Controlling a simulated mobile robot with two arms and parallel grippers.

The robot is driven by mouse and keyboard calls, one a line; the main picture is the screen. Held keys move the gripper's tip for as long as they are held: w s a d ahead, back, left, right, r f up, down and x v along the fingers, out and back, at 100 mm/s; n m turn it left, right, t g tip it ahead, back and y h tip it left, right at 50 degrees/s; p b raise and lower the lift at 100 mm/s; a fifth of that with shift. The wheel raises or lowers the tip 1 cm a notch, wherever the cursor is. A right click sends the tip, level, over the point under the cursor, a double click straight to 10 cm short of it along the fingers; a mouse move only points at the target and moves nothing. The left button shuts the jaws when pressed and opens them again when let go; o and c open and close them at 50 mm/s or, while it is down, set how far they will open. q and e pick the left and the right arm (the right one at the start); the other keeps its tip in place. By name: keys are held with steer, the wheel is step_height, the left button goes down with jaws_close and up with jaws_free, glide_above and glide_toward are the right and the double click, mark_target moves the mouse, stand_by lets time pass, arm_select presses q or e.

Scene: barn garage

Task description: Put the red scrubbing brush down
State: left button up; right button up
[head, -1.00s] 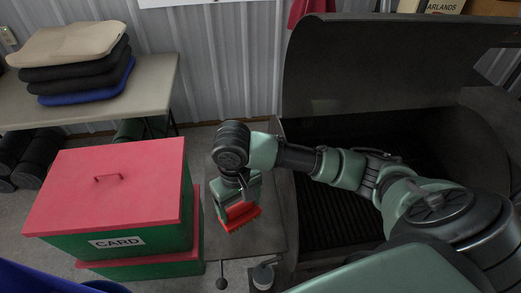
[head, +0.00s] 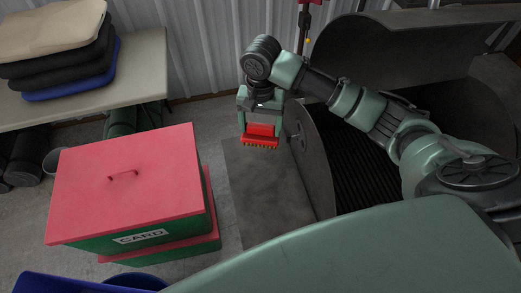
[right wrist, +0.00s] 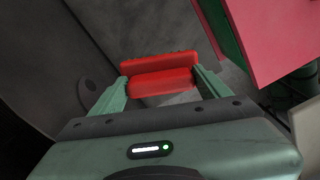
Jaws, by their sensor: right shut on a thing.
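The red scrubbing brush (head: 262,134) is held in my right gripper (head: 260,118), bristles pointing down, above the back part of a grey side shelf (head: 262,190) beside the grill. In the right wrist view the brush (right wrist: 160,82) lies between the two green fingers of the gripper (right wrist: 160,88), which touch its ends. Grey surface shows beyond it. I cannot tell how high the brush is above the shelf. My left gripper is not in view.
The open grill (head: 350,160) stands right of the shelf. A green box with a red lid (head: 125,180), labelled CARD, stands to the left. A table (head: 145,75) with folded cushions (head: 55,50) is at the back left. The shelf's front part is bare.

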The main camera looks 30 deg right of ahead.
mark_target(260, 142)
step_height(260, 142, down, 8)
steer(key=shift+w+r+p, duration=0.1)
steer(key=shift+r+p, duration=0.1)
steer(key=shift+p, duration=0.3)
step_height(260, 142, down, 5)
steer(key=shift+r, duration=0.15)
steer(key=shift+f, duration=0.2)
steer(key=shift+a+f, duration=0.1)
steer(key=o, duration=1.2)
step_height(260, 142, up, 12)
steer(key=shift+r+b, duration=0.15)
steer(key=shift+b, duration=0.4)
